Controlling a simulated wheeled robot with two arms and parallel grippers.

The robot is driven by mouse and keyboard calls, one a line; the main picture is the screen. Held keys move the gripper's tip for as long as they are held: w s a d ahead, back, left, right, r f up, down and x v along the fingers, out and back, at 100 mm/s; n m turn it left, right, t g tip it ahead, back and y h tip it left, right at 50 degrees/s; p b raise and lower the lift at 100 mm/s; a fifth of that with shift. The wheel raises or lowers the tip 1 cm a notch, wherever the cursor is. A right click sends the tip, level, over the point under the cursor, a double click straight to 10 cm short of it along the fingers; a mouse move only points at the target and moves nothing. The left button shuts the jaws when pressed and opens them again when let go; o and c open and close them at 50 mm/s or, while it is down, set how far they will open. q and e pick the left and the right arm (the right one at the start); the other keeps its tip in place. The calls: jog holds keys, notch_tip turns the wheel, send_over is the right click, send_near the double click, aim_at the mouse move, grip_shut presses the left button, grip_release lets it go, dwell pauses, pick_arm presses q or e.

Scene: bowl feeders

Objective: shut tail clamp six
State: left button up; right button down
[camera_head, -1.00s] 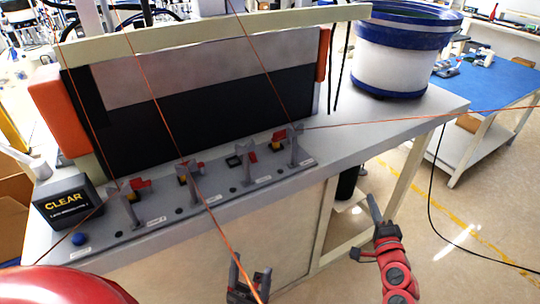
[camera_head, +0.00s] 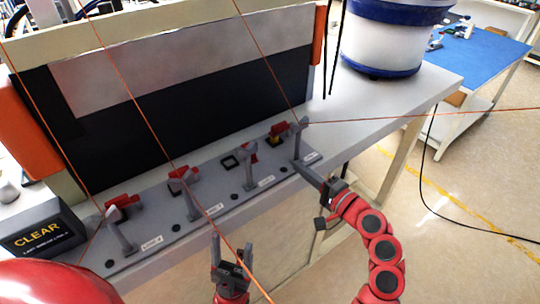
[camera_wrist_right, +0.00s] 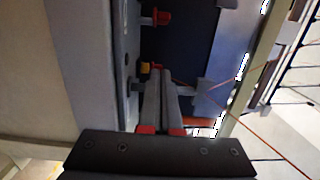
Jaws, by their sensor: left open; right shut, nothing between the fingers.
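A row of tail clamps with red levers and grey posts stands on a grey strip (camera_head: 215,205). Their labels are too small for me to tell which is six. The rightmost clamp has a red lever (camera_head: 277,130), a yellow part under it and a grey post (camera_head: 298,142). My right gripper (camera_head: 308,169) is shut and empty, its tips close to the front of that post; contact is unclear. In the right wrist view its fingers (camera_wrist_right: 163,75) point toward a yellow part (camera_wrist_right: 145,68) and a grey post (camera_wrist_right: 187,92). My left gripper (camera_head: 232,245) is open and empty in front of the strip.
Orange cords run across the head view, one to the rightmost post. A black CLEAR box (camera_head: 40,238) stands at the left end. A blue-rimmed white bowl feeder (camera_head: 383,42) stands on the table at the back right. Bare tabletop (camera_head: 380,110) lies right of the strip.

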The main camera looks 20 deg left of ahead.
jog(key=p+x, duration=0.2)
jog(key=x, duration=0.8)
jog(key=shift+a+r+p, duration=0.15)
jog(key=shift+p, duration=0.2)
jog(key=shift+s+a+p, duration=0.85)
jog(key=shift+s+a, duration=0.25)
jog(key=shift+s, duration=0.1)
jog(key=shift+s+a, duration=0.2)
jog(key=shift+f, duration=0.2)
jog(key=shift+r, duration=0.1)
